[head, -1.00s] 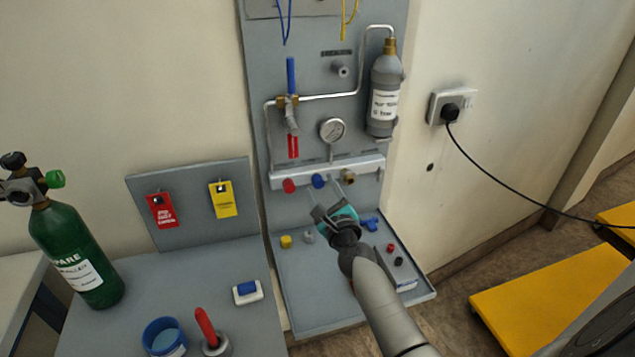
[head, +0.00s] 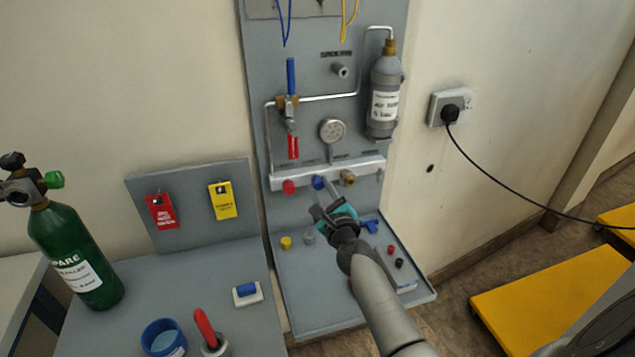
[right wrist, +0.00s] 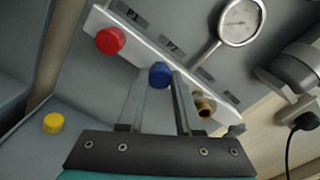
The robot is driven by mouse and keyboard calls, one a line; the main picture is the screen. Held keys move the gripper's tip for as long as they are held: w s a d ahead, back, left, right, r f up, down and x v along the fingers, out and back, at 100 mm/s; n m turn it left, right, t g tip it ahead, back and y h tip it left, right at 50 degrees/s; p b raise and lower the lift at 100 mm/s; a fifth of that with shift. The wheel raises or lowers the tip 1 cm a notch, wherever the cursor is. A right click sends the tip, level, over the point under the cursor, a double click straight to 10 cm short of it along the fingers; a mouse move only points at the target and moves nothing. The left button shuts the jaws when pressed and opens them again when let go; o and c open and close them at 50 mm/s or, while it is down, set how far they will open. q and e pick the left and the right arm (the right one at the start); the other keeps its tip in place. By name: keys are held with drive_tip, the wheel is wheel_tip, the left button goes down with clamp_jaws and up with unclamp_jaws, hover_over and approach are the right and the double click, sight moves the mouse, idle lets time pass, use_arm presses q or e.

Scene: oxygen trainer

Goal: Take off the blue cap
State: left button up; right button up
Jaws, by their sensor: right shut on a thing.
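The blue cap (head: 319,182) sits on the middle port of the light manifold bar (head: 368,167), between the red cap (head: 289,187) and a bare brass port (head: 348,177). My right gripper (head: 322,190) reaches up to the blue cap from below. In the right wrist view the blue cap (right wrist: 160,75) lies between the tips of my right gripper's fingers (right wrist: 160,82), which are shut on it. The cap appears to be still at its port. My left gripper is not in view.
A pressure gauge (head: 332,131) is above the bar, and a grey bottle (head: 384,95) is at upper right. The shelf below holds a yellow cap (head: 286,242) and small loose parts. A green cylinder (head: 75,255) stands at left.

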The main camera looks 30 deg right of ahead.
clamp_jaws()
drive_tip(key=n, duration=0.3)
drive_tip(key=shift+n, duration=0.3)
drive_tip(key=n+p, duration=0.1)
drive_tip(key=n, duration=0.2)
drive_tip(key=shift+n+p, duration=0.45)
drive_tip(key=shift+n, duration=1.45)
